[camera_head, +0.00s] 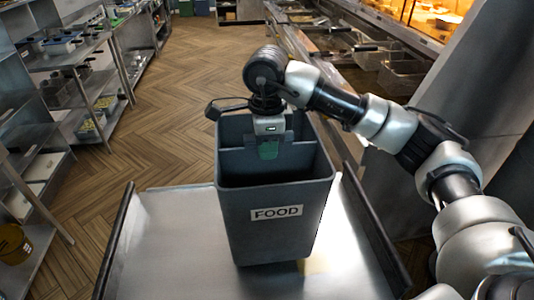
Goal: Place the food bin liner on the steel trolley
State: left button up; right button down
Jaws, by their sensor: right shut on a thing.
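The food bin liner (270,235) is a tall, dark grey open box with a white FOOD label on its near face. It is upright over the steel trolley (165,245), whose bright metal top fills the bottom middle. I cannot tell whether the liner's base touches the trolley or is slightly above it. My right gripper (268,143) points down at the liner's far side and is shut on the liner there. Its fingertips are partly hidden. My left gripper is not in view.
The trolley has dark rails (118,235) along its left and right sides. Steel shelves (75,65) with trays stand along the left. The frying range (400,75) runs along the right. The wooden floor (160,100) between them is mostly clear. A yellow bucket (14,244) sits at lower left.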

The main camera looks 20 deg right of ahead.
aim_at(267, 177)
notch_tip(267, 177, down, 3)
jog(key=shift+f+p, duration=0.15)
jog(key=shift+p, duration=0.7)
jog(key=shift+f, duration=0.2)
jog(key=c, duration=1)
grip_release()
jog(key=shift+f, duration=0.1)
